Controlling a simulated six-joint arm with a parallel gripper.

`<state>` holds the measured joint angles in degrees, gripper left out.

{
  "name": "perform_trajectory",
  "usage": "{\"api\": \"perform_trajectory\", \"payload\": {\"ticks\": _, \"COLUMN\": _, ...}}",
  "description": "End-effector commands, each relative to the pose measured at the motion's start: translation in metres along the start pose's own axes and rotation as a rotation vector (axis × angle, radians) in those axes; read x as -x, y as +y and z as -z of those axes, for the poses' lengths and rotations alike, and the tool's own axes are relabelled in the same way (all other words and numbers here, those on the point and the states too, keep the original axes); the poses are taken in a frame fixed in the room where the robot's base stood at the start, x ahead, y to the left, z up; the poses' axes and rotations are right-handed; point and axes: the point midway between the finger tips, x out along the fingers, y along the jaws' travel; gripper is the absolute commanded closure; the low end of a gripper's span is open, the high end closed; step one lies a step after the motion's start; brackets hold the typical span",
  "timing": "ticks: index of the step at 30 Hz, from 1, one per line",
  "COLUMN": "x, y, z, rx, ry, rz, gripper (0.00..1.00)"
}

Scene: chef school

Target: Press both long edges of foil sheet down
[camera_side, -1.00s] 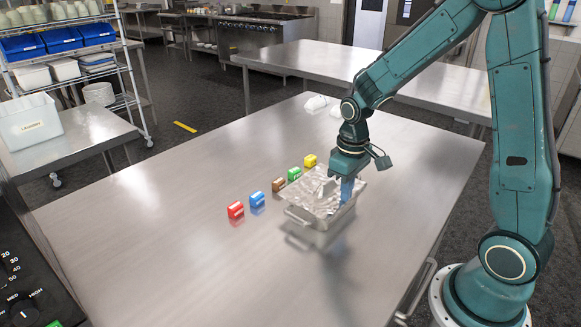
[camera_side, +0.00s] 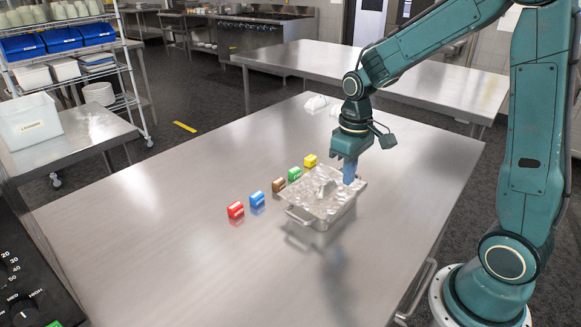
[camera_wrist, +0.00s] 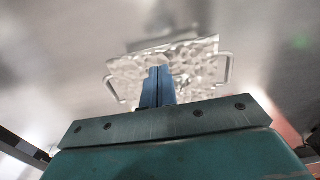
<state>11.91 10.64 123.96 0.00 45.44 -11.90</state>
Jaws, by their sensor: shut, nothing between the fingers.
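The crinkled silver foil sheet (camera_side: 312,203) lies over the top of a steel pan (camera_side: 325,219) with side handles, on the steel table. A raised lump stands up near the middle of the sheet. In the wrist view the foil (camera_wrist: 195,62) shows its crinkles, with a pan handle on either side. My gripper (camera_side: 349,179) is shut and empty, its blue fingers pointing down at the sheet's right part. In the wrist view its fingers (camera_wrist: 158,72) cover part of the foil. I cannot tell whether the fingertips touch the foil, or how flat its edges lie.
A row of small coloured blocks runs left of the pan: red (camera_side: 235,210), blue (camera_side: 257,199), brown (camera_side: 279,185), green (camera_side: 295,174) and yellow (camera_side: 310,160). A white object (camera_side: 316,103) lies at the table's far edge. The table's front left is clear.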

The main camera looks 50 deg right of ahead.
Motion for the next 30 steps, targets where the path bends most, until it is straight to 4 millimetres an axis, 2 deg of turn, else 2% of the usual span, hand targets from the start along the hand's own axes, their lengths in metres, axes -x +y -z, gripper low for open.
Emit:
{"api": "perform_trajectory", "payload": {"ticks": 9, "x": 0.018, "y": 0.0, "z": 0.001, "rx": 0.0, "ry": 0.002, "rz": -0.001, "gripper": 1.0}}
{"api": "perform_trajectory", "payload": {"ticks": 24, "x": 0.022, "y": 0.0, "z": 0.0, "rx": 0.0, "ry": 0.003, "rz": -0.001, "gripper": 1.0}}
{"api": "perform_trajectory", "payload": {"ticks": 30, "x": 0.033, "y": -0.005, "z": -0.006, "rx": 0.001, "ry": 0.03, "rz": -0.006, "gripper": 1.0}}
